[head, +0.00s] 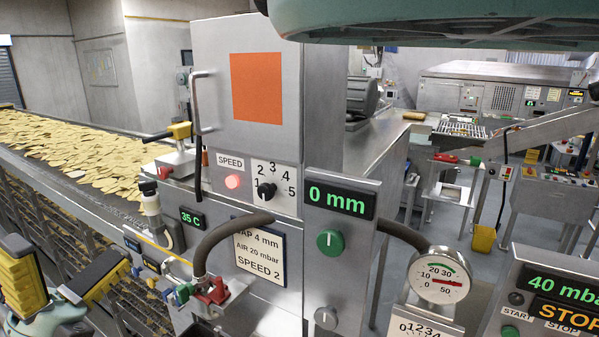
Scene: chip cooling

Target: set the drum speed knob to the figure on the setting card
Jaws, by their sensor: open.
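The drum speed knob (266,190) is small and black, on a white dial plate (286,207) marked 1 to 5 on the steel cabinet front. Its pointer is too small to read with certainty. A SPEED label and a lit red lamp (232,182) are left of it. The setting card (259,252) below reads AIR 20 mbar and SPEED 2; its top line, seemingly GAP 4 mm, is partly covered by a dark hose. My gripper (66,258) is at the lower left, its yellow-padded fingers apart and empty, well left of and below the knob.
The hose (228,232) arches below the knob to a red-handled valve (213,292). A display post (340,203) reading 0 mm stands close right of the dial. A door handle (194,100) sticks out upper left. A conveyor of chips (70,150) runs along the left.

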